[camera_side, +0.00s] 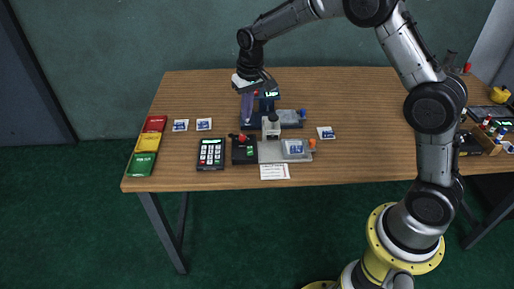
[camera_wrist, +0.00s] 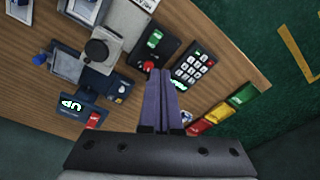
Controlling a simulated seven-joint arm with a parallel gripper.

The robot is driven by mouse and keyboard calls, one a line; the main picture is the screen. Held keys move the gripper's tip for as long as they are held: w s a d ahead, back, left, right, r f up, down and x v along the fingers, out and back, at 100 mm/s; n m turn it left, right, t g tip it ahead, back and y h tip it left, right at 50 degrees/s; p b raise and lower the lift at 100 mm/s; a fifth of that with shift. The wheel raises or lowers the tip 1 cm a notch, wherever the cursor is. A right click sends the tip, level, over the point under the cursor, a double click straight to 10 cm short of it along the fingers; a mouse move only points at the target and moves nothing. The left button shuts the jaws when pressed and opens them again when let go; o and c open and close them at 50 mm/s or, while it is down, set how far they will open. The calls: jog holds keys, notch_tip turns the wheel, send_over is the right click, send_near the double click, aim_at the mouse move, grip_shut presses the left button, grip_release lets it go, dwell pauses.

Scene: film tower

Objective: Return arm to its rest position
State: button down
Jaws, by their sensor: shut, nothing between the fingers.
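My gripper (camera_side: 247,104) hangs over the back left part of the apparatus in the side view, its fingers pointing down. In the wrist view its two purple fingers (camera_wrist: 160,77) lie together with nothing between them. The fingers appear above the table, near a black box with a red knob (camera_wrist: 148,66) and a keypad (camera_wrist: 188,72). The arm reaches in from the right side of the side view, over the table.
On the wooden table (camera_side: 370,120) stand a keypad (camera_side: 210,154), a black box (camera_side: 244,150), a grey station (camera_side: 271,129) and a dark device with a lit display (camera_side: 271,94). Red, yellow and green trays (camera_side: 147,142) line the left edge. The table's right middle is clear.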

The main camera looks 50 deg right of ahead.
jog(key=s+a+r+n+t, duration=0.1)
jog(key=s+r+t, duration=0.3)
jog(key=s+r, duration=1.3)
jog(key=s+f+n, duration=0.2)
jog(key=s+f, duration=0.2)
jog(key=s, duration=1.2)
jog(key=shift+s+a, duration=0.3)
jog(key=shift+a, duration=0.05)
